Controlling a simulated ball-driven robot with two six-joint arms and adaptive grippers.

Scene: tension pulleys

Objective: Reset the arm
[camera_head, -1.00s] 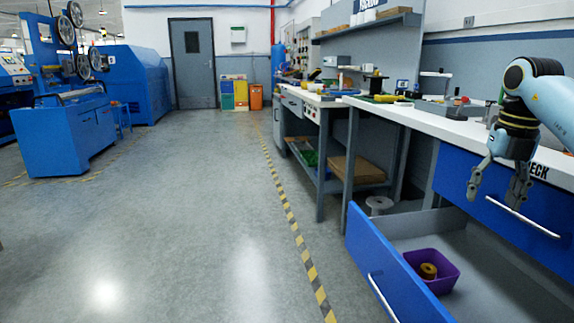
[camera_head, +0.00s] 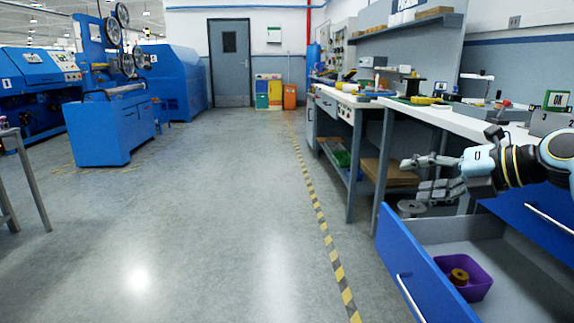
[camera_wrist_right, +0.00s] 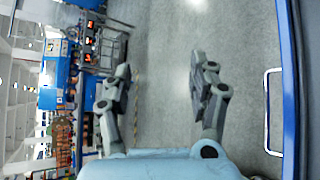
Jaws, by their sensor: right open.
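My right gripper (camera_head: 418,176) is in the camera_head view at the right, held level above the open drawer and beside the workbench front. Its fingers point left and are spread apart with nothing between them. In the right wrist view, the open fingers (camera_wrist_right: 158,75) show the grey floor between them. My right arm comes in from the right edge. My left gripper is in neither view.
A blue drawer (camera_head: 413,275) stands pulled out below the bench. It holds a purple bin (camera_head: 479,287) with a yellow-brown spool (camera_head: 458,277) inside. The white benchtop (camera_head: 455,121) carries tools. The floor (camera_head: 210,220) to the left is clear. A blue machine (camera_head: 103,130) stands further left.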

